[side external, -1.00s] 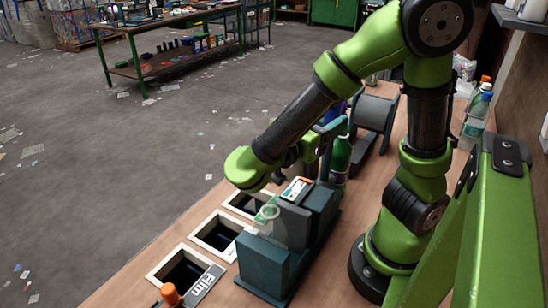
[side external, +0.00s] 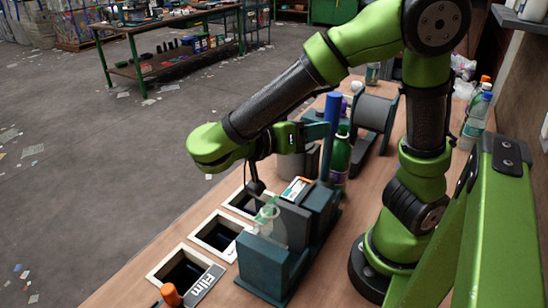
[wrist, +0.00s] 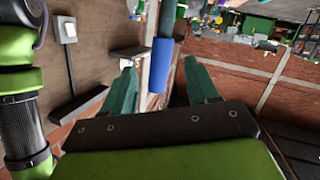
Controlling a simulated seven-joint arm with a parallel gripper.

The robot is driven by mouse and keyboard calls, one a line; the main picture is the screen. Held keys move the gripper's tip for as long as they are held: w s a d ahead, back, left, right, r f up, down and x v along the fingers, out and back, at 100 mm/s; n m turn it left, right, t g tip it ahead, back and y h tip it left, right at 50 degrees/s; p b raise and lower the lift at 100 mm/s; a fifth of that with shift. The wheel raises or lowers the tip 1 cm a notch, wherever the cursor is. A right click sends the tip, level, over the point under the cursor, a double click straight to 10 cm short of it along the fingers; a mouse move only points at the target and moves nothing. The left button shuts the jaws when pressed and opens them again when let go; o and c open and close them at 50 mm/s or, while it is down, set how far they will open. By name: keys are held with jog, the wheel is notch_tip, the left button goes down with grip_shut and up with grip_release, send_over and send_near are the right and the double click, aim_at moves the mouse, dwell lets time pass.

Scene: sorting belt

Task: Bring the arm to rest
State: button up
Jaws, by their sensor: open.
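My gripper (side external: 318,132) is raised above the bench and points to the right in the side view. Its teal fingers are spread apart in the wrist view (wrist: 159,62). A blue cylindrical grip (side external: 333,108) on a rod stands upright close to the fingertips. In the wrist view the blue grip (wrist: 160,68) appears between the two fingers, with a gap on each side; its depth relative to the tips is hard to tell. The dark teal machine (side external: 266,266) stands below, with a clear bottle (side external: 267,217) in it.
Framed bench openings (side external: 218,236) lie left of the machine, beside a label reading Film (side external: 203,284). A green bottle (side external: 341,156) and a grey roller (side external: 374,112) stand behind the machine. More bottles (side external: 475,118) stand at the right. Air left of the bench is free.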

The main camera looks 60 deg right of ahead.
jog(key=a+n+t+y, duration=0.1)
jog(key=n+t+y, duration=0.3)
jog(key=y, duration=0.1)
jog(key=w+a+n+t+y, duration=0.1)
jog(key=n+t+y, duration=0.3)
jog(key=n+y, duration=0.1)
jog(key=a+f+n+t+y, duration=0.1)
jog(key=n+t+y, duration=0.3)
jog(key=y, duration=0.2)
jog(key=shift+w+a+f+n+y, duration=0.1)
jog(key=shift+w+a+n+y, duration=0.2)
jog(key=shift+a+y, duration=0.1)
